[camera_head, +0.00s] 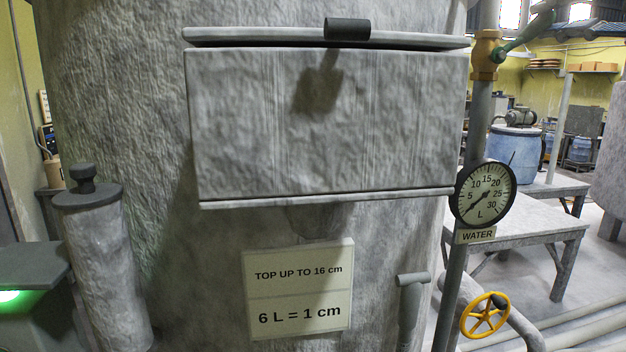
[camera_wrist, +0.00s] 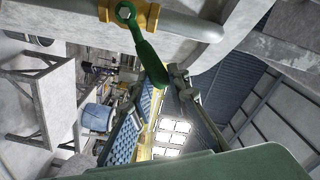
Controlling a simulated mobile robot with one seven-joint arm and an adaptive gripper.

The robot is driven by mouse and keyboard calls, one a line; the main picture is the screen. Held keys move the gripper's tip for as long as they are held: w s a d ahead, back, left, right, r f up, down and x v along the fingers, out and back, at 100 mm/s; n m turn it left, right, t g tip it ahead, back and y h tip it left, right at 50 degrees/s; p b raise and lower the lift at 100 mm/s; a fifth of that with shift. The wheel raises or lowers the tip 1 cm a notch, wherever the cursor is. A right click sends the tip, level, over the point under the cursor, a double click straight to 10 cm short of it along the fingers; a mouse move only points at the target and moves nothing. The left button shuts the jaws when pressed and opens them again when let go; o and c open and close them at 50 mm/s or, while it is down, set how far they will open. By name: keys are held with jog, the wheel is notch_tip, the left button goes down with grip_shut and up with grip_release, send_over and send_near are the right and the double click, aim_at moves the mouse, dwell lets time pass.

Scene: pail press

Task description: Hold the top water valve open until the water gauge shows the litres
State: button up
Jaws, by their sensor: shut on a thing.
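The top water valve has a brass body (camera_head: 485,55) on the vertical pipe at the upper right of the head view. Its green lever (camera_head: 516,42) slants up and to the right, away from the pipe. In the wrist view the green lever (camera_wrist: 146,52) runs from the brass body (camera_wrist: 148,16) to my gripper (camera_wrist: 178,82). My gripper is shut on the lever's free end. The round water gauge (camera_head: 485,193) is below, labelled WATER and marked in litres to 30. Its needle points to the lower left, below the 5.
A sign (camera_head: 298,290) on the big tank reads "TOP UP TO 16 cm" and "6 L = 1 cm". A grey box (camera_head: 330,130) juts from the tank front. A yellow handwheel (camera_head: 485,315) sits low right. A table (camera_head: 540,230) and blue barrel (camera_head: 515,155) stand behind.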

jog(key=shift+o, duration=0.3)
jog(key=shift+s+a+r, duration=0.1)
jog(key=shift+a+r, duration=0.7)
jog(key=shift+r, duration=0.05)
jog(key=shift+a, duration=0.15)
jog(key=shift+f, duration=0.2)
dwell(6.5)
